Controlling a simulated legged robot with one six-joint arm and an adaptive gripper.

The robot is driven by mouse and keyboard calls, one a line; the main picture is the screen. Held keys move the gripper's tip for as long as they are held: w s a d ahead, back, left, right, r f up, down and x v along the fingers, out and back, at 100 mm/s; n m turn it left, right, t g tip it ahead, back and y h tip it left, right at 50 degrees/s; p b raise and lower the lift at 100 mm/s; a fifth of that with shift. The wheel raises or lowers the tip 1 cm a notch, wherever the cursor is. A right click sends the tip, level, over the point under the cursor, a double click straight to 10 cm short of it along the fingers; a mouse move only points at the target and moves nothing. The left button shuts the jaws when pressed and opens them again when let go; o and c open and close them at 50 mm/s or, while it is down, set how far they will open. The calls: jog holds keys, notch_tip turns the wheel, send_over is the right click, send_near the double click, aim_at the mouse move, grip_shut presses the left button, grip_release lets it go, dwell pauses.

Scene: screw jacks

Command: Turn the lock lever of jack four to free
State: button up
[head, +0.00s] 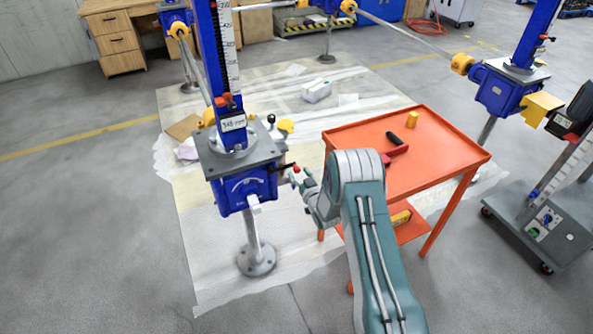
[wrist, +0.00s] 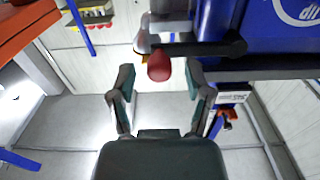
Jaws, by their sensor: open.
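A blue screw jack (head: 243,187) with a grey top plate stands on a pole at centre left in the head view. A short dark lever with a red knob (head: 296,168) sticks out from its right side. In the wrist view the black lever (wrist: 205,48) ends in the red knob (wrist: 159,67). My gripper (head: 303,182) is right beside the knob. In the wrist view its two fingers (wrist: 160,76) are apart, one on each side of the knob, with gaps visible. Whether the knob lies fully between the fingertips in depth is unclear. I cannot read a jack number.
An orange table (head: 440,160) stands just right of my arm, with a red and black tool (head: 396,150) and a yellow piece (head: 412,119) on it. Another blue jack (head: 505,88) and a grey cart (head: 545,225) stand at right. Floor at left is clear.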

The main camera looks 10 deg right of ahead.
jog(key=shift+x, duration=1.15)
grip_shut()
jog(key=shift+f, duration=0.1)
jog(key=shift+s+a+f+m, duration=0.4)
jog(key=shift+a+f+m, duration=1)
jog(key=shift+m, duration=1.6)
jog(key=shift+s+a+f+m, duration=0.45)
jog(key=shift+a+f+m, duration=0.9)
jog(key=shift+m, duration=1.65)
jog(key=shift+s+a+f+m, duration=0.4)
jog(key=shift+a+f+m, duration=1)
jog(key=shift+m, duration=1.6)
